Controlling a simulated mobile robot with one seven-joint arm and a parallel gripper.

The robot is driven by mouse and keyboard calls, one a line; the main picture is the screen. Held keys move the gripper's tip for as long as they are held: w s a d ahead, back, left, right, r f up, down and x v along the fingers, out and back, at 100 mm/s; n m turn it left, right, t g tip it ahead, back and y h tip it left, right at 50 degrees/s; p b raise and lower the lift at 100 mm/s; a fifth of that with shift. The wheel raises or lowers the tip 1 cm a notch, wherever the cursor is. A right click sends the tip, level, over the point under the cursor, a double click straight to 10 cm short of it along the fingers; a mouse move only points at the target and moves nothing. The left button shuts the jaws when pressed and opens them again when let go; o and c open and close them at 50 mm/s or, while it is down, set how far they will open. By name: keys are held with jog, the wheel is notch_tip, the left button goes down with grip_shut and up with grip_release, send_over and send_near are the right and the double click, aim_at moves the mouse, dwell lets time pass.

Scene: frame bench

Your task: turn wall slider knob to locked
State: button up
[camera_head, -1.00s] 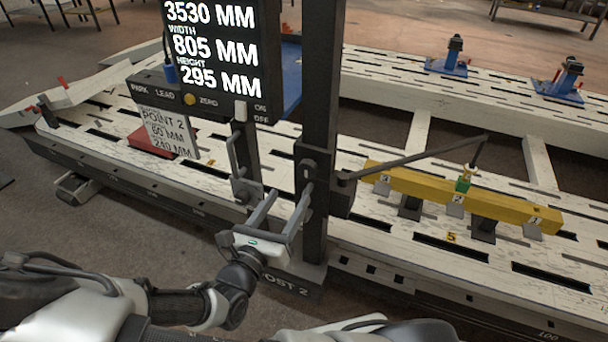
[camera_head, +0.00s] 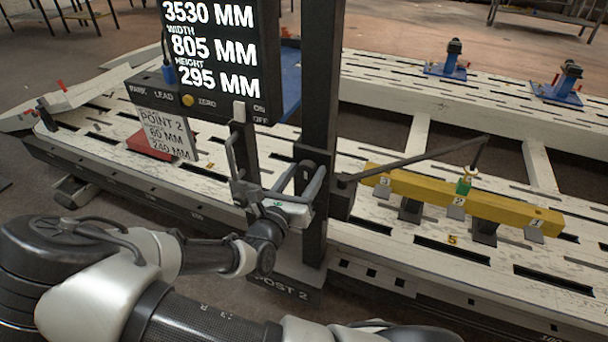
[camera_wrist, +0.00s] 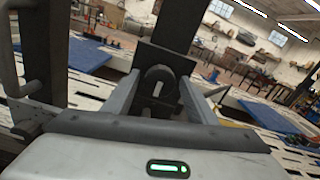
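The knob (camera_wrist: 160,84) is dark and round with a small pale mark, and sits on a dark square plate on the upright post (camera_head: 319,100). In the head view the gripper hides the knob. My gripper (camera_head: 305,172) is raised in front of the post's slider block (camera_head: 340,195). In the wrist view my gripper (camera_wrist: 159,95) has its two fingers spread, one on each side of the knob, which lies ahead between them. I cannot tell whether either finger touches it. No locked or unlocked label is readable.
A display panel (camera_head: 212,50) with a switch strip stands left of the post. A dark bracket handle (camera_head: 236,160) is close left of the gripper. A thin measuring arm (camera_head: 420,156) reaches right from the slider over a yellow beam (camera_head: 400,184) on the slotted bench (camera_head: 380,240).

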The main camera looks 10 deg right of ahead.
jog(key=c, duration=0.8)
jog(key=shift+c, duration=0.2)
jog(key=shift+m, duration=0.4)
jog(key=m+p, duration=0.1)
jog(key=m, duration=0.1)
jog(key=shift+m+p, duration=0.35)
jog(key=shift+m, duration=0.05)
jog(key=m, duration=0.3)
jog(key=shift+m, duration=0.4)
jog(key=m+b, duration=0.2)
jog(key=m, duration=0.3)
jog(key=shift+f+b, duration=0.2)
jog(key=shift+b, duration=0.15)
jog(key=m+b, duration=0.2)
jog(key=m, duration=0.1)
jog(key=shift+m+b, duration=0.3)
jog(key=shift+b, duration=0.05)
jog(key=shift+r+m+b, duration=0.1)
jog(key=shift+m+b, duration=0.75)
jog(key=shift+m, duration=0.05)
jog(key=shift+r, duration=0.1)
